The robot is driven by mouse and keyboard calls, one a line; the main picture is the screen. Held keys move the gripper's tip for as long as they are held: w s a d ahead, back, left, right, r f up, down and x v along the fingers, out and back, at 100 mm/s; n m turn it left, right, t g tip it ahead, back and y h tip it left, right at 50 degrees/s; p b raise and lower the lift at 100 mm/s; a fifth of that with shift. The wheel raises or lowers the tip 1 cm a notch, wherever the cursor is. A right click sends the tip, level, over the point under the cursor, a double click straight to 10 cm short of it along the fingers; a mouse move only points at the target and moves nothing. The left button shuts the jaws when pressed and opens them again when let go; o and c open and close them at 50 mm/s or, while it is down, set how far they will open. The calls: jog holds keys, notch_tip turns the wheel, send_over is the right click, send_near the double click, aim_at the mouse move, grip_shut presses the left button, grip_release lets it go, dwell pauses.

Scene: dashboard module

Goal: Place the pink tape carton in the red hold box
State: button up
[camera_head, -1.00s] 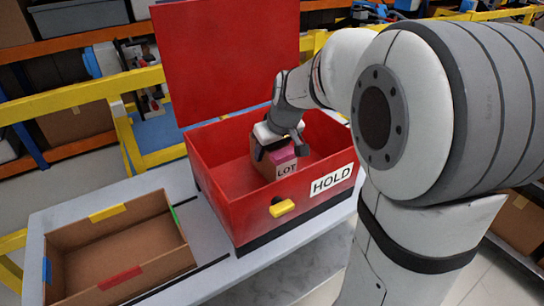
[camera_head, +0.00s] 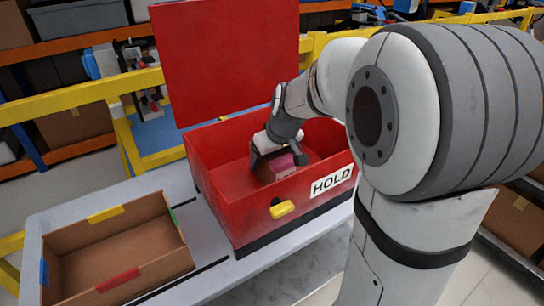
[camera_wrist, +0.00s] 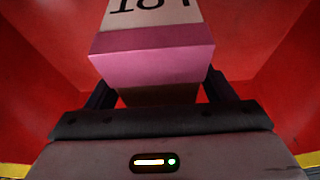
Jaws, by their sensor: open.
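The pink tape carton (camera_head: 285,167) is down inside the red hold box (camera_head: 231,209), and the front wall hides its lower part. In the wrist view the carton (camera_wrist: 152,66) shows a pink band and a white face with "LOT" lettering. My gripper (camera_head: 278,160) reaches into the box over the carton. Its dark fingers are on either side of the carton and are open. Whether the carton touches the box floor is hidden.
The box's red lid (camera_head: 228,60) stands raised at the back. A yellow latch (camera_head: 282,209) is on the front wall. An empty cardboard tray (camera_head: 118,250) sits to the left on the grey table (camera_head: 205,285). Yellow rails (camera_head: 75,100) run behind.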

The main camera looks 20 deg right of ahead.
jog(key=shift+s+r, duration=0.1)
jog(key=shift+r, duration=0.45)
jog(key=p+v, duration=0.1)
jog(key=v, duration=0.9)
jog(key=shift+s+r+p, duration=0.1)
jog(key=shift+r+p, duration=0.2)
jog(key=shift+s+d+r, duration=0.1)
jog(key=shift+s+r, duration=0.05)
jog(key=shift+r, duration=0.1)
